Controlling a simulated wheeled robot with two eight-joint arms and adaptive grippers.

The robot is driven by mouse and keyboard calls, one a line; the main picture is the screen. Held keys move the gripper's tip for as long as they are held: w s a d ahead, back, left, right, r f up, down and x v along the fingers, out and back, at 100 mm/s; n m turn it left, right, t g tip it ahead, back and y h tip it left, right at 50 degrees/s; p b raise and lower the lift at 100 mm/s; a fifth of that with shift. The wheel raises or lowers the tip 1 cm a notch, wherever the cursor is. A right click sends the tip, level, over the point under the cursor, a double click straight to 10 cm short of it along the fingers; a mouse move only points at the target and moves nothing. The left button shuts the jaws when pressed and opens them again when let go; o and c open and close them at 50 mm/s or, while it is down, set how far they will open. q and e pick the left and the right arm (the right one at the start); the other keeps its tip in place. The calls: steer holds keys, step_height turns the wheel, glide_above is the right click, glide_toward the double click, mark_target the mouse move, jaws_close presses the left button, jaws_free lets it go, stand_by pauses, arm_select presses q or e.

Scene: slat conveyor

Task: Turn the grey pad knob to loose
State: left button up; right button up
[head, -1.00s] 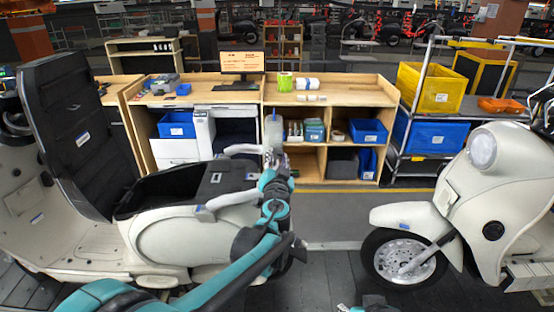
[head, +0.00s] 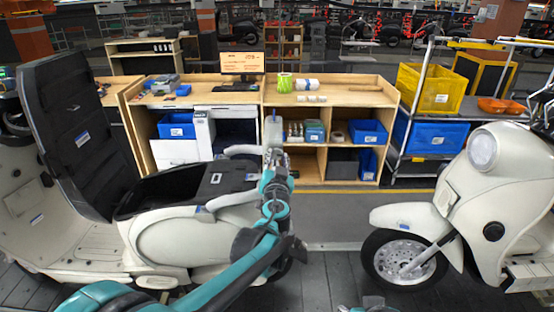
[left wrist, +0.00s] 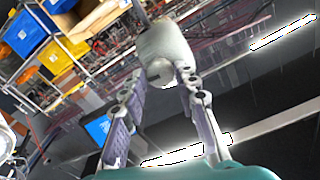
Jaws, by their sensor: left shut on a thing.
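A light grey rounded piece (head: 273,131), which I take for the pad knob, stands above the tail of the white scooter (head: 165,240) in the head view. My left gripper (head: 274,160) reaches up to it from below. In the left wrist view the grey piece (left wrist: 166,50) sits between the fingertips of my left gripper (left wrist: 170,82), with a dark rod running up from its far end. The fingers are closed on its near end. Its pointing mark, and so its setting, cannot be read. My right gripper (head: 368,304) only partly shows at the bottom edge.
The scooter's black seat lid (head: 75,135) stands open at left, and two pale grab handles (head: 232,200) lie close to my left arm. A second scooter (head: 480,190) stands at right. A wooden bench (head: 330,95) is behind. The slatted floor between the scooters is clear.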

stand_by(0.4)
arm_select(q)
steer(key=o, duration=1.2)
steer(key=shift+c, duration=0.2)
steer(key=s, duration=1.2)
